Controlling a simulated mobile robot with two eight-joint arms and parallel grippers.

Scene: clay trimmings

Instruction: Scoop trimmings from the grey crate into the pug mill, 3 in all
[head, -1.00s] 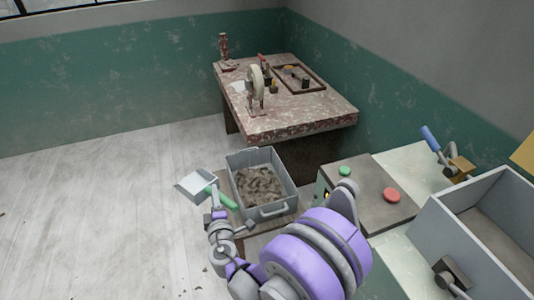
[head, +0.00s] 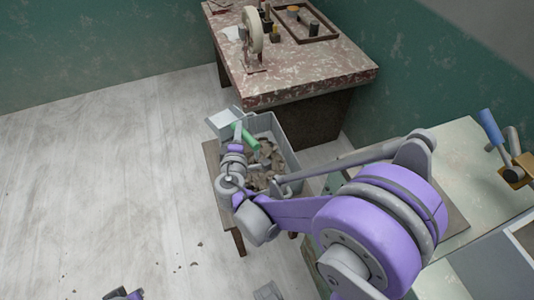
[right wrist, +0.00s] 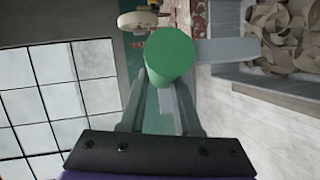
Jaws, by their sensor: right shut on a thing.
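My right gripper (head: 240,128) is shut on the green handle of the scoop (head: 222,121). The scoop's pale metal pan is over the left far edge of the grey crate (head: 292,148) and looks empty. In the right wrist view the green handle (right wrist: 170,56) stands between the fingers, end towards the camera. Brown trimmings (head: 266,158) lie in the crate, partly hidden by my arm; they also show in the right wrist view (right wrist: 290,35). The pug mill's grey hopper (head: 490,268) is cut off at the right. A small part of my left arm (head: 125,294) shows at the bottom edge; its fingers are unclear.
The crate stands on a low wooden stand (head: 212,160). Behind it is a mottled red table (head: 310,75) with a wheel-shaped tool (head: 253,30) and a tray (head: 332,36). A blue-handled lever (head: 491,126) stands at the right. The floor on the left is clear apart from crumbs.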

